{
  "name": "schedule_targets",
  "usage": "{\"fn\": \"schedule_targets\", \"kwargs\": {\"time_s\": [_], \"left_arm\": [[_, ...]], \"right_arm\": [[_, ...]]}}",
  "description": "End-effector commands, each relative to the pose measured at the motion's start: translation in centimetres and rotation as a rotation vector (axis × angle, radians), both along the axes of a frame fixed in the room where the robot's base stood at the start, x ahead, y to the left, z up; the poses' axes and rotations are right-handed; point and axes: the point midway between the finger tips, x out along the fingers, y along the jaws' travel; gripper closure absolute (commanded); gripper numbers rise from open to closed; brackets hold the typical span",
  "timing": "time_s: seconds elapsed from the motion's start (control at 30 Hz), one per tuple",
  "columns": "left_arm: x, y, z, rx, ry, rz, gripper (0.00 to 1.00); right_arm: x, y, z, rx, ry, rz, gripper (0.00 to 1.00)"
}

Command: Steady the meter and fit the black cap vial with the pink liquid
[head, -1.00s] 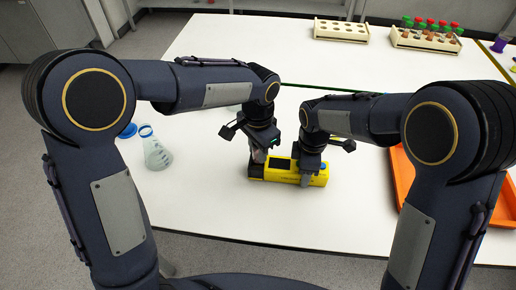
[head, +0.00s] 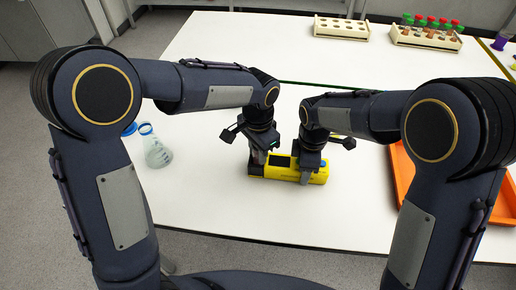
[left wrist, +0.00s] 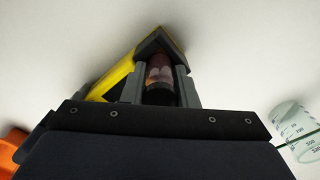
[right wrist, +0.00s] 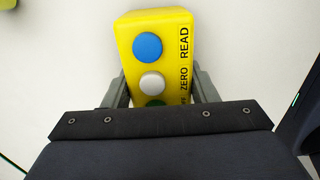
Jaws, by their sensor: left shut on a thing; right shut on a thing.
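The yellow meter (head: 283,176) lies on the white table, with a dark screen and a black left end. My right gripper (head: 305,180) is shut across its right part; the right wrist view shows the meter's body (right wrist: 158,60) between the fingers, with blue, white and green buttons. My left gripper (head: 258,160) is over the black end. In the left wrist view it is shut on the black cap vial (left wrist: 159,76), whose pinkish glass shows between the fingers. The vial's lower end is at the meter's black end (left wrist: 157,42); I cannot tell how deep it sits.
A flask (head: 156,152) with a blue rim stands to the left, with a blue item beside it. An orange tray (head: 402,185) is at the right. At the back are an empty-looking rack (head: 341,30) and a rack of capped vials (head: 425,40). The table front is clear.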

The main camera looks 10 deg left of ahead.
Motion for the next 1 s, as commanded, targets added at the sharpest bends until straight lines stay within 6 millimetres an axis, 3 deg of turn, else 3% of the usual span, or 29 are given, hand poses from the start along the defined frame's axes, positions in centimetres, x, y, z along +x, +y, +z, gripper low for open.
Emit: {"fn": "schedule_targets", "kwargs": {"time_s": [0.43, 1.0], "left_arm": [[0.0, 0.0, -0.5, 0.001, 0.001, 0.001, 0.96], [0.0, 0.0, 1.7, -0.001, -0.001, 0.000, 0.96]], "right_arm": [[0.0, 0.0, 0.1, 0.001, -0.001, 0.001, 0.81], [0.0, 0.0, 0.0, 0.001, -0.001, 0.000, 0.81]]}}
